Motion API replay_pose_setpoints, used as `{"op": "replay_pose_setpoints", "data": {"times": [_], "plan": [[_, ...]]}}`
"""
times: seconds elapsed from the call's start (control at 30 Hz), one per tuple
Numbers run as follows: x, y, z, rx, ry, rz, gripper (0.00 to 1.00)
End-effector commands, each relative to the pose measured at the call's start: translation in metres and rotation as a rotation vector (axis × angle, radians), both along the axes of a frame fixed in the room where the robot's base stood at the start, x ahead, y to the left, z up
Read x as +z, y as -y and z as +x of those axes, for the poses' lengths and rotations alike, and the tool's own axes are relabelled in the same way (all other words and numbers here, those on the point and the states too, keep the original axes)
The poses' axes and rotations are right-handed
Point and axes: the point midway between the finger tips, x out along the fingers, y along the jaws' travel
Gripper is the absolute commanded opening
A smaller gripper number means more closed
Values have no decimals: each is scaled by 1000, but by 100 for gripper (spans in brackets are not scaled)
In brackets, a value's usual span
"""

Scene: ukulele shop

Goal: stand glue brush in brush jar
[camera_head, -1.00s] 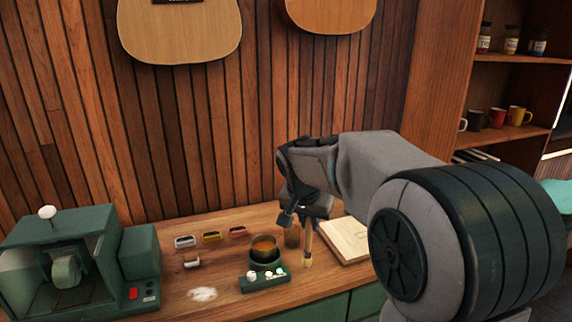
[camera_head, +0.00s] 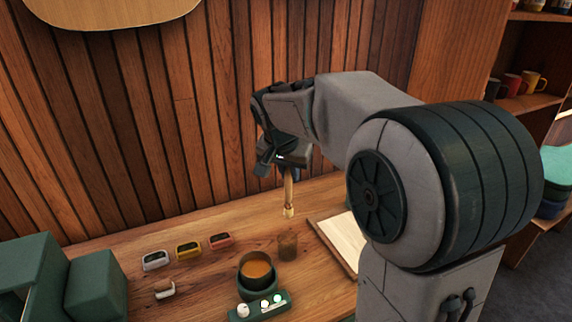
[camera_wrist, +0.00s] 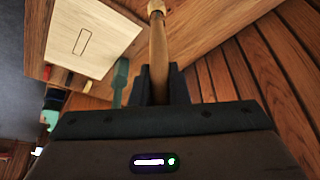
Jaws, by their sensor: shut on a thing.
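My gripper (camera_head: 287,172) is shut on the glue brush (camera_head: 288,196), a slim wooden stick with a pale end pointing down. The brush hangs nearly upright, its lower end apart from the counter. In the wrist view the brush (camera_wrist: 158,55) runs out from between the fingers (camera_wrist: 156,88). The brush jar (camera_head: 287,247), a small brownish see-through cup, stands on the counter just below the brush tip in the head view. Clear space shows between tip and jar rim; I cannot tell whether they line up in depth. The jar is not clearly seen in the wrist view.
A dark pot of orange-brown glue (camera_head: 257,268) stands left of the jar, with a green stand (camera_head: 260,306) in front. A pale board (camera_head: 342,240) lies to the right. Several small coloured boxes (camera_head: 188,250) sit left. The plank wall (camera_head: 225,130) rises behind.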

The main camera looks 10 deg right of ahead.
Motion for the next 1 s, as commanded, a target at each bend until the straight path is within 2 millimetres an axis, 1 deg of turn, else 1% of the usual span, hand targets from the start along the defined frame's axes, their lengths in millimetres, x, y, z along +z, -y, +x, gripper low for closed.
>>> {"op": "replay_pose_setpoints", "data": {"times": [0.27,1.0], "plan": [[-15,-1,0,2,-1,1,0],[-76,1,0,0,-1,-1,0]]}}
